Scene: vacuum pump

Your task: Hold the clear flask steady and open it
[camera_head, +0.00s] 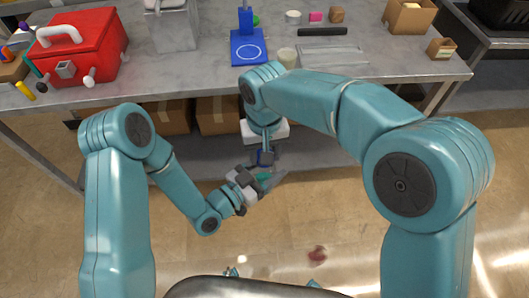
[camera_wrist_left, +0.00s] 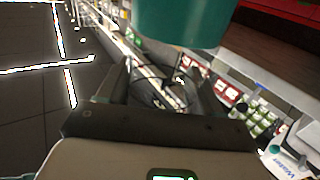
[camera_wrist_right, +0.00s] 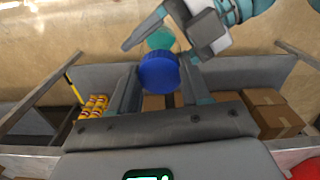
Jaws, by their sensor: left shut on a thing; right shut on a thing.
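The clear flask (camera_wrist_left: 165,88) shows between my left gripper's fingers in the left wrist view, with teal contents visible in the head view (camera_head: 264,177). My left gripper (camera_head: 268,183) is shut on it from the left, in front of the bench. The blue cap (camera_wrist_right: 158,72) is between the fingers of my right gripper (camera_wrist_right: 157,85), shut on it. In the head view, the cap (camera_head: 265,158) is just above the flask. My left gripper (camera_wrist_right: 160,30) also shows beyond the cap. I cannot tell whether the cap still touches the flask's neck.
The metal bench (camera_head: 180,75) carries a red toolbox (camera_head: 80,45), a blue stand (camera_head: 248,48), a dark bar (camera_head: 322,31) and small cartons (camera_head: 408,17). Cardboard boxes (camera_head: 217,115) stand on its lower shelf. The floor in front is open, with a reddish patch (camera_head: 317,254).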

